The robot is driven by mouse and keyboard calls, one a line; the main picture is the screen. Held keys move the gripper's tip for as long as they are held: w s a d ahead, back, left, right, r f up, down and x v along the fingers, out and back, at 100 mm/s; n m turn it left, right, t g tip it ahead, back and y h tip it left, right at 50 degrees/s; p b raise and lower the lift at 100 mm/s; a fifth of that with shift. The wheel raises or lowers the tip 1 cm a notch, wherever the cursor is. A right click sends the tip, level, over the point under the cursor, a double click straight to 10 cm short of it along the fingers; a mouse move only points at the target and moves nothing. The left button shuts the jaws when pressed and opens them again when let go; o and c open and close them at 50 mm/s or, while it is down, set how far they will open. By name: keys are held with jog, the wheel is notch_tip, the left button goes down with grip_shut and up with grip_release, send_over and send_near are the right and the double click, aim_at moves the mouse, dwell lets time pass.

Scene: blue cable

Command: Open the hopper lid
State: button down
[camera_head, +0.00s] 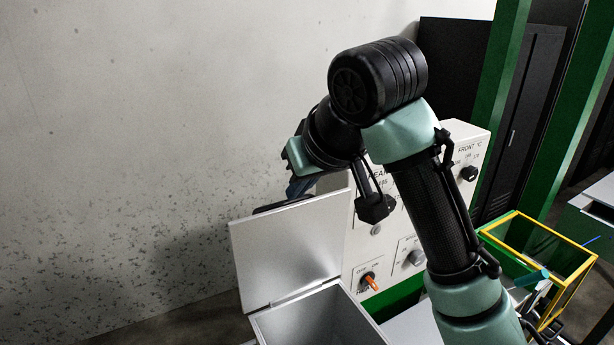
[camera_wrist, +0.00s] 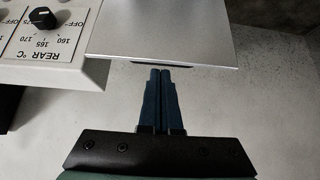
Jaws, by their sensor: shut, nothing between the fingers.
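The hopper lid (camera_head: 287,250) is a flat light-grey panel. In the head view it stands raised on its hinge, tilted up from the grey hopper (camera_head: 345,320), whose open top shows below it. My gripper (camera_head: 297,188) is at the lid's top edge, on the wall side, partly hidden by my arm. In the wrist view the lid (camera_wrist: 165,30) fills the top middle. My gripper's blue fingers (camera_wrist: 159,72) are together and empty, with their tips close to a dark strip along the lid's edge. I cannot tell whether they touch it.
A white control panel with knobs (camera_head: 470,173) and an orange switch (camera_head: 370,281) stands right behind the hopper. It also shows in the wrist view (camera_wrist: 70,72). A yellow frame (camera_head: 548,310) and green posts (camera_head: 500,95) are at the right. A bare concrete wall (camera_head: 130,130) fills the left.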

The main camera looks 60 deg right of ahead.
aim_at(286, 203)
jog(key=b+x, duration=0.1)
jog(key=x, duration=0.2)
jog(key=shift+w+d+f, duration=0.1)
jog(key=shift+w+f, duration=0.05)
jog(key=shift+f, duration=0.05)
jog(key=shift+w, duration=0.1)
jog(key=w, duration=0.1)
jog(key=d, duration=0.1)
jog(key=w, duration=0.1)
jog(key=shift+w+d+f+p, duration=0.2)
jog(key=shift+w+d+p, duration=0.1)
jog(key=shift+w+p, duration=0.1)
